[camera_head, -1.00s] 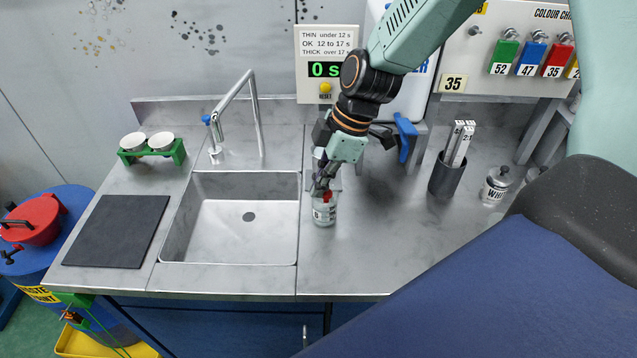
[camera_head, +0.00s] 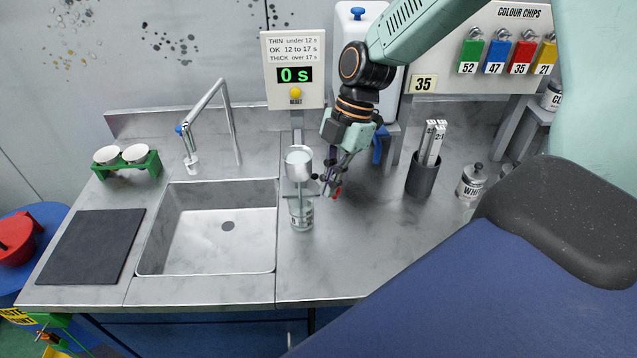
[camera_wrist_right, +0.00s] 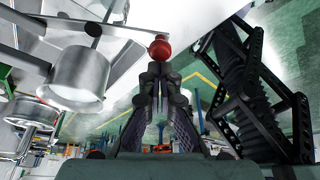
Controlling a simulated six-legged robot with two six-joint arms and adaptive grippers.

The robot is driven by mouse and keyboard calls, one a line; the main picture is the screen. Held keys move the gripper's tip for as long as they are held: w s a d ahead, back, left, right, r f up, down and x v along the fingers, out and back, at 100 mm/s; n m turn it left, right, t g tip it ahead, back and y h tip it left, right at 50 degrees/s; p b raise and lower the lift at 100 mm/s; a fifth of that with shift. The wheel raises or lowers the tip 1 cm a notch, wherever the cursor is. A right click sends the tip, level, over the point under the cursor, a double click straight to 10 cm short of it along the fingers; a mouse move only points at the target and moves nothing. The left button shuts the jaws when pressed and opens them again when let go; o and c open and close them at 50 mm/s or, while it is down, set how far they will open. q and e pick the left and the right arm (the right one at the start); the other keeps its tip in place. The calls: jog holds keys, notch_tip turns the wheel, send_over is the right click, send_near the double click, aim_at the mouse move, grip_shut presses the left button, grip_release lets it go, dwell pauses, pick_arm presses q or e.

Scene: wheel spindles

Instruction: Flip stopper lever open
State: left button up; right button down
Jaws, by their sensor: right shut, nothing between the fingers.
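A metal cup (camera_head: 298,158) stands on a slim stand above a small glass jar (camera_head: 302,216) on the bench. The stopper lever is a thin bar with a red ball knob (camera_wrist_right: 160,48) in the right wrist view, near a metal cup (camera_wrist_right: 78,78). In the head view the red knob (camera_head: 337,193) shows small, right of the jar. My right gripper (camera_head: 330,186) is shut and empty, pointing down right of the cup. In the wrist view its fingertips (camera_wrist_right: 160,72) are close below the knob; whether they touch it I cannot tell. My left gripper is out of view.
A timer (camera_head: 295,75) reading 0 s stands behind the cup. The sink (camera_head: 207,228) with its tap (camera_head: 230,125) lies left. A dark holder (camera_head: 422,180) with strips and a lidded pot (camera_head: 471,183) stand right. The bench front is clear.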

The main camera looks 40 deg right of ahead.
jog(key=shift+w+a, duration=0.1)
jog(key=shift+a, duration=0.1)
jog(key=shift+f, duration=0.1)
jog(key=shift+w+a+b, duration=0.5)
jog(key=shift+a+b, duration=0.1)
jog(key=shift+b, duration=0.2)
jog(key=shift+s, duration=0.15)
